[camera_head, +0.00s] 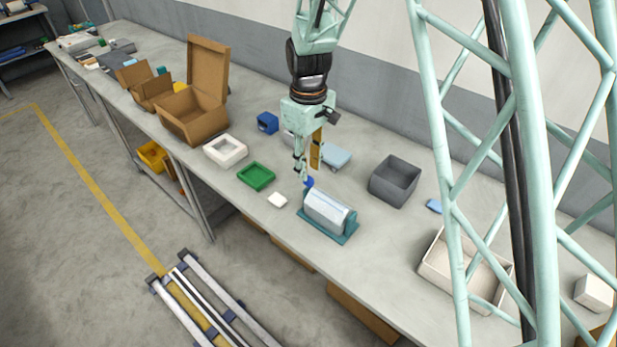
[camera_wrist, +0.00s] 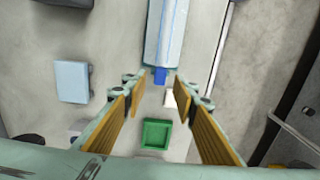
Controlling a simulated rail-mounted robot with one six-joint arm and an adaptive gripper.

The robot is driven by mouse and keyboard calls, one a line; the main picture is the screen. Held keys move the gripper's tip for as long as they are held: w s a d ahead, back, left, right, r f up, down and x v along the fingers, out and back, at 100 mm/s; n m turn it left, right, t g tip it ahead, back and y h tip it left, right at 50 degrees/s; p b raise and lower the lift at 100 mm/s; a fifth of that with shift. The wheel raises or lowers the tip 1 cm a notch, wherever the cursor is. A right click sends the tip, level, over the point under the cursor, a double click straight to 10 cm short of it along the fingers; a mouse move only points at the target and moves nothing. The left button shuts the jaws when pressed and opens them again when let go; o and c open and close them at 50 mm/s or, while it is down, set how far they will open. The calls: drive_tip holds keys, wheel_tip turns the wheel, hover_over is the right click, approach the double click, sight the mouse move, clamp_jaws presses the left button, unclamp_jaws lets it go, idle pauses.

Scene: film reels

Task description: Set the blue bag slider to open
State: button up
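A pale grey bag-like body (camera_head: 328,208) lies on a teal base (camera_head: 346,234) on the bench. It also shows in the wrist view (camera_wrist: 166,35), with a blue line along its length. A small blue slider (camera_head: 309,182) sits at its end nearest my gripper. In the wrist view the slider (camera_wrist: 160,76) lies at the near end of the line, between my fingertips in the picture. My gripper (camera_head: 307,167) points down just above that end. Its fingers (camera_wrist: 158,89) are apart with nothing held. I cannot tell the exact height above the slider.
A white block (camera_head: 278,200) and a green tray (camera_head: 257,177) lie left of the teal base. A dark grey bin (camera_head: 394,184) and a light blue box (camera_head: 336,155) stand behind it. A cream tray (camera_head: 434,262) is to the right. The bench's front edge runs close by.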

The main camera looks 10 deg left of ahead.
sight(309, 181)
drive_tip(key=shift+f, duration=2.3)
drive_tip(key=shift+c, duration=0.4)
clamp_jaws()
